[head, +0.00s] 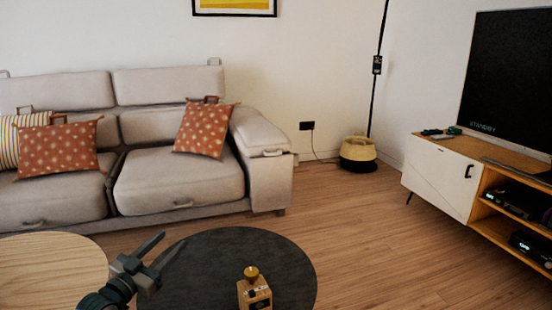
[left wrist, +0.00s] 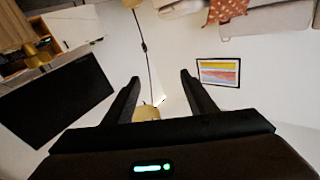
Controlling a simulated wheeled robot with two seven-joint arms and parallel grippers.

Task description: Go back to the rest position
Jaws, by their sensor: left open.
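My left gripper (head: 150,262) is in the lower left of the head view, in front of the dark round table (head: 225,250) in the picture. Its jaws are apart and nothing is between them. In the left wrist view its two fingers (left wrist: 158,92) stand apart, with the wall and the lamp pole behind them. My right gripper is not in view.
A light wood round table (head: 50,275) is at the left. A grey sofa (head: 175,188), basket (head: 358,153) and TV cabinet (head: 440,172) stand farther back. The floor (head: 370,235) between them is clear.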

